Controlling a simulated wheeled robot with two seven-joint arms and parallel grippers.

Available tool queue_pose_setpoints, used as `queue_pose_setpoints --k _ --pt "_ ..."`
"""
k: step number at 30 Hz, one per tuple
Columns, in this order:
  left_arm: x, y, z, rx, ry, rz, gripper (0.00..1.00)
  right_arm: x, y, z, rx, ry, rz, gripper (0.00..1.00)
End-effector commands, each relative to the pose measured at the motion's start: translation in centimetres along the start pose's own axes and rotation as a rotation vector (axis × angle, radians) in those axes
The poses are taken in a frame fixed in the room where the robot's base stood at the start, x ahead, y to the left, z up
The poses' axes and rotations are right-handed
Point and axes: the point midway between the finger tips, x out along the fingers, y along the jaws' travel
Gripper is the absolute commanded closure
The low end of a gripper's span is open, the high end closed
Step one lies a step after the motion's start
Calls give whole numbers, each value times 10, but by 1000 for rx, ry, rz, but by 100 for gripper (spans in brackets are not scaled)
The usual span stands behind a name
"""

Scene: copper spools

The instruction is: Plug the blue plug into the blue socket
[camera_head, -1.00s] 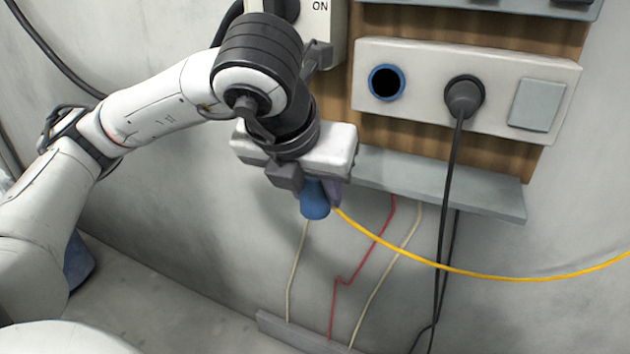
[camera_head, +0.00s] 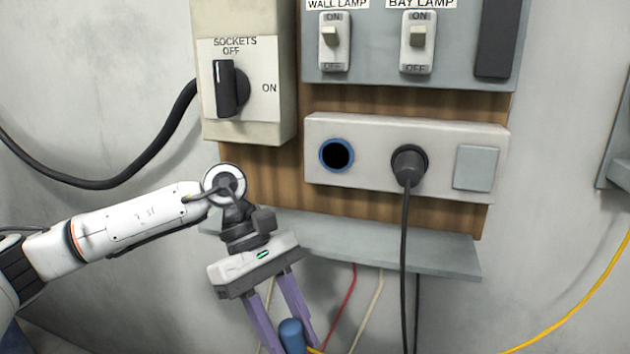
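The blue plug (camera_head: 292,337) is at the bottom edge of the view, between the purple fingers of my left gripper (camera_head: 289,335). The gripper is shut on it and points downward, below the grey ledge. The yellow cable (camera_head: 562,338) belongs to the plug; part of it is out of view. The blue socket (camera_head: 337,155) is a blue ring around a dark empty hole at the left of the white socket panel (camera_head: 315,128). It is above and right of the plug, well apart from it. My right gripper is not in view.
A black plug (camera_head: 409,164) with a hanging cord sits beside the blue socket. A grey ledge (camera_head: 430,258) juts out below the panel. The SOCKETS rotary switch (camera_head: 231,89) at upper left points to OFF. Two lamp switches (camera_head: 417,40) are above.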

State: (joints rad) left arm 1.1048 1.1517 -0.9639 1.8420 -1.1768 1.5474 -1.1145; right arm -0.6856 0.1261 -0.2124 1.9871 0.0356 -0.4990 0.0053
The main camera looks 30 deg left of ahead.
Motion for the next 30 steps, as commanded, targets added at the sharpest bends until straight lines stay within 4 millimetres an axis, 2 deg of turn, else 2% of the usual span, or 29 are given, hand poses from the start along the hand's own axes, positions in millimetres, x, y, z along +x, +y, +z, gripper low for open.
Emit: queue_pose_setpoints --k 6,12,18,25,26,30 --pt "31 -5 4 581 4 -375 85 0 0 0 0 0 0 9" --pt "52 -12 5 978 10 -632 85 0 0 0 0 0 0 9" --pt "61 -15 5 1134 9 -730 85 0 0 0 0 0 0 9" --pt "61 -15 4 1142 8 -733 85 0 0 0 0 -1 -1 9" --pt "61 -15 4 1142 8 -733 85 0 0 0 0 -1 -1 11" --pt "61 -15 4 1140 8 -731 85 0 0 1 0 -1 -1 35"
